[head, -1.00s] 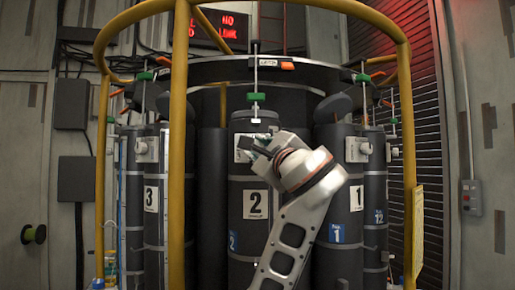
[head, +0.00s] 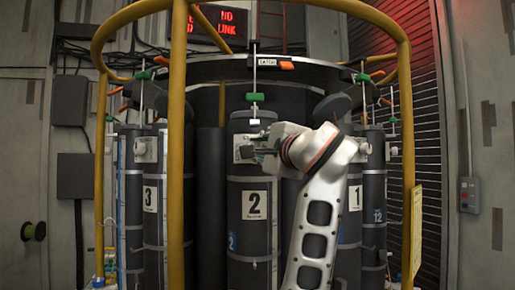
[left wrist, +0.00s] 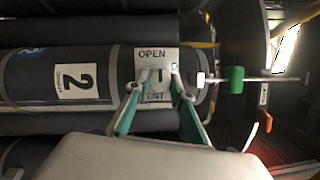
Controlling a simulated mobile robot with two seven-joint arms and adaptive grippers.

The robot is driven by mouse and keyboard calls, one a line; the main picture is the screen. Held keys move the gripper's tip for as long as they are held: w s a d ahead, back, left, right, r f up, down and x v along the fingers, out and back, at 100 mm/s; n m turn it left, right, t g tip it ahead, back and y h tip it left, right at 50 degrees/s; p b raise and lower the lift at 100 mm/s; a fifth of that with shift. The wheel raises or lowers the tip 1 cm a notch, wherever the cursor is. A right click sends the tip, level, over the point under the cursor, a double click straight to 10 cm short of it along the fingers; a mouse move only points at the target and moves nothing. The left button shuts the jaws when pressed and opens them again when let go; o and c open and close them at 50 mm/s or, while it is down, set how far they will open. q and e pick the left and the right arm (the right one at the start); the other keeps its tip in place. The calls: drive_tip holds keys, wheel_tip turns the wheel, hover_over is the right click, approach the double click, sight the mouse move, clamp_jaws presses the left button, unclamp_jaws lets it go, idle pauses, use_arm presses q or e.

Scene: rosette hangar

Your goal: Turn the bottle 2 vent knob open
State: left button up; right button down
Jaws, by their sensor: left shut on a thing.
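Bottle 2 (head: 248,255) is a dark upright cylinder with a white "2" label, in the middle of the head view. Its pale vent plate (left wrist: 143,54) reads OPEN, with partly covered lettering below, in the left wrist view. The small vent knob (left wrist: 159,76) is on this plate, between the green-sided fingers. My left gripper (left wrist: 153,78) is shut on it. In the head view my left gripper (head: 246,152) reaches the plate from the right, and the knob is hidden by the fingers. My right gripper is not in view.
Bottle 3 (head: 152,225) stands left and bottle 1 (head: 354,225) right, partly behind my arm. A yellow frame (head: 178,110) has an upright at front left. A rod with a green block (head: 255,97) hangs above bottle 2, below a dark ring (head: 215,70).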

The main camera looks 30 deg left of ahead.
use_arm(q)
drive_tip(key=o, duration=1.1)
drive_tip(key=shift+o, duration=0.2)
drive_tip(key=v, duration=0.7)
drive_tip(key=shift+s+d, duration=0.2)
